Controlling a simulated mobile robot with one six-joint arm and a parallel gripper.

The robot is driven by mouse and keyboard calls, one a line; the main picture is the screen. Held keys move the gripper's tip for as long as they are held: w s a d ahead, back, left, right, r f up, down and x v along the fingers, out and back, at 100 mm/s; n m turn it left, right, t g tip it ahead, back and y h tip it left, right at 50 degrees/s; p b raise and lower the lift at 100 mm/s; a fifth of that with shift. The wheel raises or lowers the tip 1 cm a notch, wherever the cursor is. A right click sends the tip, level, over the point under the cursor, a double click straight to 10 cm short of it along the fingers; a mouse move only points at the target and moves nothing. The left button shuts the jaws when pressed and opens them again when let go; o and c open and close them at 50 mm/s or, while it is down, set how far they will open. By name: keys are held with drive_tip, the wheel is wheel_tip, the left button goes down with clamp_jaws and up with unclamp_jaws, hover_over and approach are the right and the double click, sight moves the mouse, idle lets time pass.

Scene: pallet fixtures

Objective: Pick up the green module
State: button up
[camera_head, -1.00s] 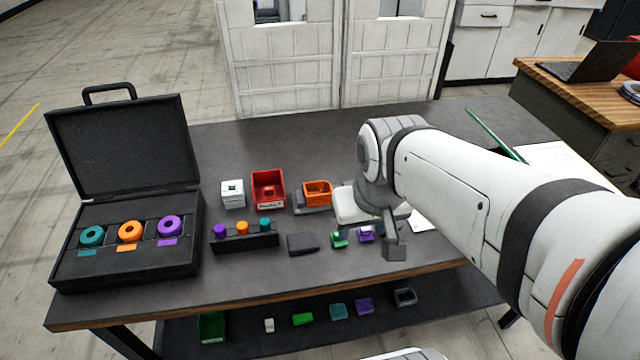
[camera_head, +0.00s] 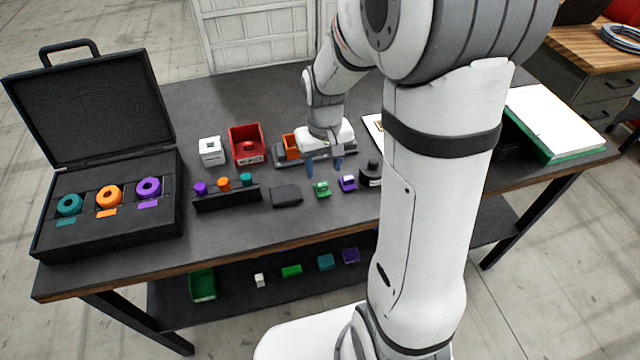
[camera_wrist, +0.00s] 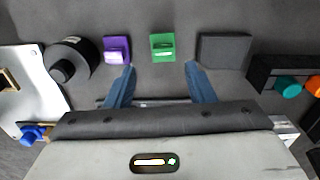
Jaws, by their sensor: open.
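The green module (camera_head: 321,188) stands on the dark tabletop near its front edge, between a flat dark block and a purple module (camera_head: 347,183). My gripper (camera_head: 324,168) is open and empty, with its blue fingers pointing down just behind the green module. In the wrist view the green module (camera_wrist: 162,46) lies beyond the gap between the two blue fingers (camera_wrist: 158,78), roughly centred. The fingers do not touch it. The purple module (camera_wrist: 117,50) is to its left there.
The dark block (camera_head: 286,194) and a black cylindrical part (camera_head: 370,172) flank the modules. An orange bin (camera_head: 291,146), a red bin (camera_head: 246,145) and a white block (camera_head: 210,151) stand behind. A rack (camera_head: 226,199) with coloured pegs and an open black case (camera_head: 110,215) are left.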

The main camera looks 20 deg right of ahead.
sight(322, 184)
drive_tip(key=f, duration=0.5)
drive_tip(key=shift+s+a+f+p, duration=0.1)
drive_tip(key=shift+s+a+p, duration=0.15)
drive_tip(key=shift+p, duration=0.15)
drive_tip(key=shift+c, duration=0.2)
drive_tip(key=c, duration=1)
drive_tip(key=shift+r, duration=0.2)
